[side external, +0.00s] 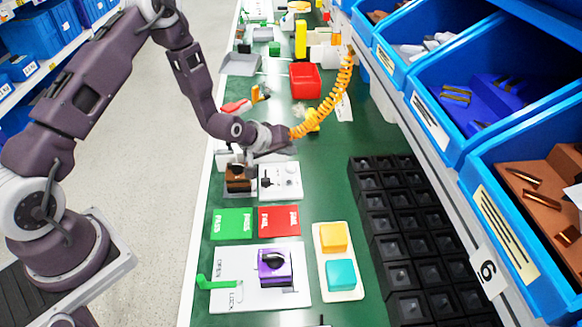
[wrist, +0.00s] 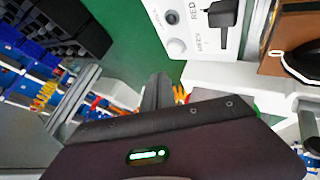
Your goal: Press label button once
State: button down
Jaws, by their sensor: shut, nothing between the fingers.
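A white panel (side external: 280,181) lies on the green bench, with a small black switch and a round white knob or button on its face. It also shows at the top of the wrist view (wrist: 200,45), with a black switch (wrist: 222,14), a round white button (wrist: 176,47) and printing that includes "RED". I cannot tell which part is the label button. My gripper (side external: 286,148) is shut and empty, just beyond the panel in the side view. Its fingers (wrist: 158,90) point up in the wrist view, below the panel and apart from the round button.
A brown block with a black top (side external: 238,179) stands left of the panel. An orange coiled hose (side external: 335,95) rises beside my gripper.

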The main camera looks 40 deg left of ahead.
aim_at(288, 169)
jog(key=shift+f, duration=1.35)
dwell(1.0)
jog(key=shift+f, duration=0.4)
jog(key=shift+f, duration=0.45)
dwell(0.4)
dwell(0.3)
jog(key=shift+r, duration=0.85)
jog(key=shift+r, duration=2.5)
